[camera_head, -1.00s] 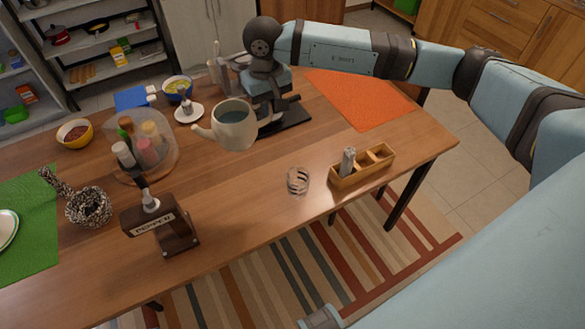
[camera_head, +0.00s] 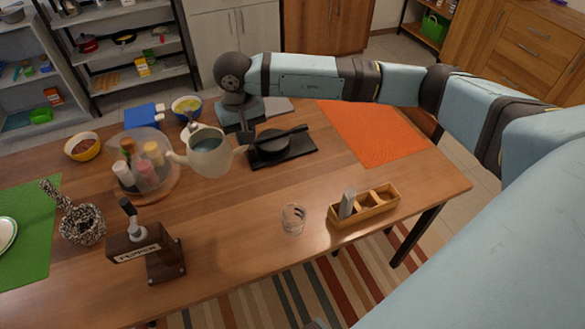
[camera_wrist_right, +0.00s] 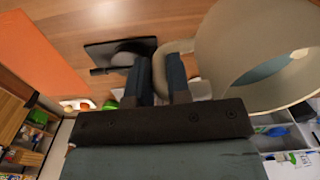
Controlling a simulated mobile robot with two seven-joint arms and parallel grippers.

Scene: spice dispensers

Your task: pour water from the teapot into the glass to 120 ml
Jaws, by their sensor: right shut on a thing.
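The cream teapot (camera_head: 208,158) is held in the air above the table, with bluish water visible in its open top and its spout pointing left. My right gripper (camera_head: 246,134) is shut on the teapot's handle. In the right wrist view the gripper (camera_wrist_right: 168,92) closes on the handle, and the teapot (camera_wrist_right: 225,45) fills the right side. The clear glass (camera_head: 292,219) stands upright on the table, in front and to the right of the teapot, apart from it. It looks empty. My left gripper is not in view.
A wooden box (camera_head: 366,205) with compartments stands right of the glass. The pepper dispenser (camera_head: 146,250) is at front left. A round tray of bottles (camera_head: 145,180) is left of the teapot. A black pan on a board (camera_head: 283,150) lies behind. Table around the glass is clear.

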